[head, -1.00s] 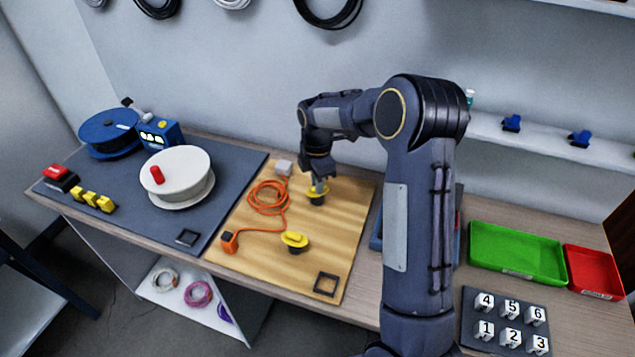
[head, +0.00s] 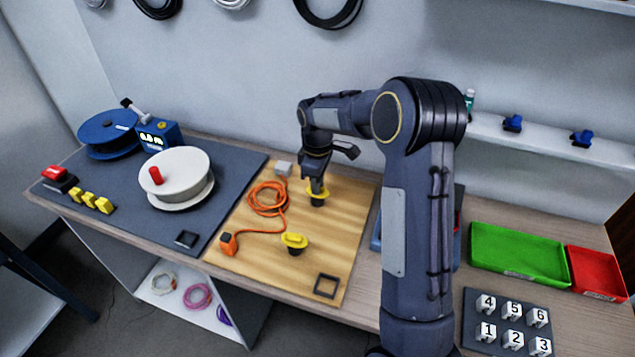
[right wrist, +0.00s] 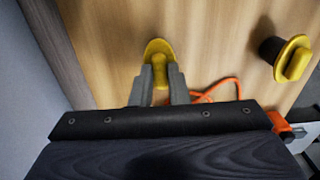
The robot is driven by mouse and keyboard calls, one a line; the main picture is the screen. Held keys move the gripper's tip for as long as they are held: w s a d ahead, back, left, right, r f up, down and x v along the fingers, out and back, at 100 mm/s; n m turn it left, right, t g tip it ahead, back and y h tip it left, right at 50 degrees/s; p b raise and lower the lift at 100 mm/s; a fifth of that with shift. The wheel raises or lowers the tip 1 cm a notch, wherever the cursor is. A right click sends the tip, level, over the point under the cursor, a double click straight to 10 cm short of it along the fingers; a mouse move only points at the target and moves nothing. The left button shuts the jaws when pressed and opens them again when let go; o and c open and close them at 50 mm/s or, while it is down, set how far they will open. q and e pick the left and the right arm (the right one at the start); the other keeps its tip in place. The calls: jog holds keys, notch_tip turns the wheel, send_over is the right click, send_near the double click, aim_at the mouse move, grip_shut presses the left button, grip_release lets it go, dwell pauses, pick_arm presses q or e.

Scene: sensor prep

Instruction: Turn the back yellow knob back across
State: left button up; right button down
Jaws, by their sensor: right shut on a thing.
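The back yellow knob (head: 317,194) stands on its dark base on the wooden board, near the board's back right. My right gripper (head: 317,186) reaches down onto it from above. In the right wrist view the two grey fingers of the right gripper (right wrist: 161,82) are shut on the raised grip of the back yellow knob (right wrist: 158,47). The front yellow knob (head: 294,241) stands nearer on the same board, and it also shows at the right of the right wrist view (right wrist: 293,62). My left gripper is in neither view.
The wooden board (head: 347,220) carries a coiled orange cable (head: 264,199) left of the knobs and a small black square frame (head: 326,286) at its front. A white reel (head: 185,172) stands on the dark mat. A green tray (head: 515,254) lies right of my arm.

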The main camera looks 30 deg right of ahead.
jog(key=shift+r+m, duration=0.1)
jog(key=shift+m, duration=0.2)
jog(key=c, duration=1.4)
grip_release()
notch_tip(320, 180, up, 8)
jog(key=shift+f+b, duration=0.2)
jog(key=shift+b, duration=0.15)
jog(key=shift+r, duration=0.1)
